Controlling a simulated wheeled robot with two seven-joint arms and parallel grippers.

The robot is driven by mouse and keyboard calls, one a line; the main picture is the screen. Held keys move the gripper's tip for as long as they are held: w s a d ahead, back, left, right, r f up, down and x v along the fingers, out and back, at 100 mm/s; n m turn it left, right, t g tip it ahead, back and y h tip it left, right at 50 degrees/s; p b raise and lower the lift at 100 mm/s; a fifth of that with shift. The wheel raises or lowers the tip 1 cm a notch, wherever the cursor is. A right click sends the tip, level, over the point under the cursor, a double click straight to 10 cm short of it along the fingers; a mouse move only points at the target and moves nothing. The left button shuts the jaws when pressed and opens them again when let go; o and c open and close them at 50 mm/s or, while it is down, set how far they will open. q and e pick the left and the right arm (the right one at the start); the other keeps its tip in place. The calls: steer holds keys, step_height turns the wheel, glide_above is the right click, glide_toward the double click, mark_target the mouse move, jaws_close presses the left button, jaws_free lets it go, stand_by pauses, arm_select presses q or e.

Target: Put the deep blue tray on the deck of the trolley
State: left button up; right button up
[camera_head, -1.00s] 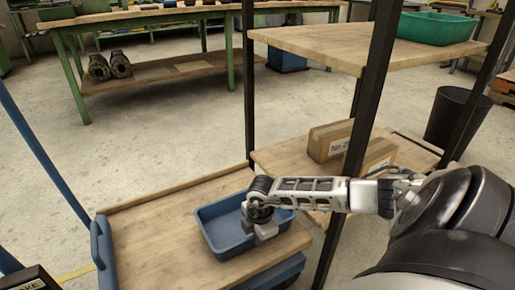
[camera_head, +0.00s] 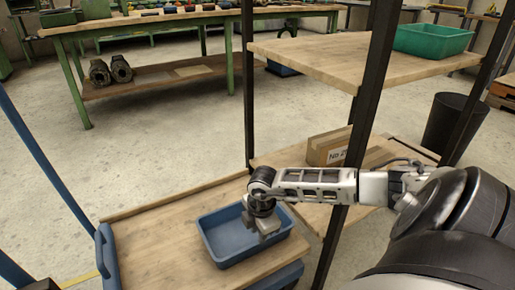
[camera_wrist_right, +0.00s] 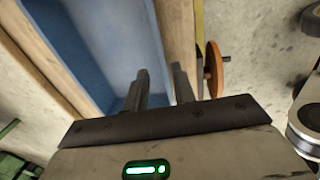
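The deep blue tray (camera_head: 222,250) sits flat on the wooden deck (camera_head: 150,250) of the trolley, near its right side. It looks empty. My right gripper (camera_head: 268,230) is above the tray's right-hand wall, pointing down. In the right wrist view its two fingers (camera_wrist_right: 160,88) are apart, one over the blue inside of the tray (camera_wrist_right: 95,45) and the other over the wood beside it. The fingers look clear of the rim with nothing between them. My left gripper is not in view.
A rack with dark posts (camera_head: 368,100) stands just right of the trolley; my right arm reaches past a post. Its shelves hold a green tray (camera_head: 432,38) and a cardboard box (camera_head: 325,150). A black bin (camera_head: 455,122) stands behind. The deck's left half is clear.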

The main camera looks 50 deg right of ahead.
arm_select(q)
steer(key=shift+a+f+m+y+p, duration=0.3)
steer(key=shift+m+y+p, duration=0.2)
steer(key=shift+p, duration=0.2)
arm_select(e)
steer(key=r, duration=0.5)
steer(key=shift+s+a, duration=0.1)
steer(key=shift+s, duration=0.2)
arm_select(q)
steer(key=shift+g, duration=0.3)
arm_select(e)
steer(key=shift+r, duration=0.1)
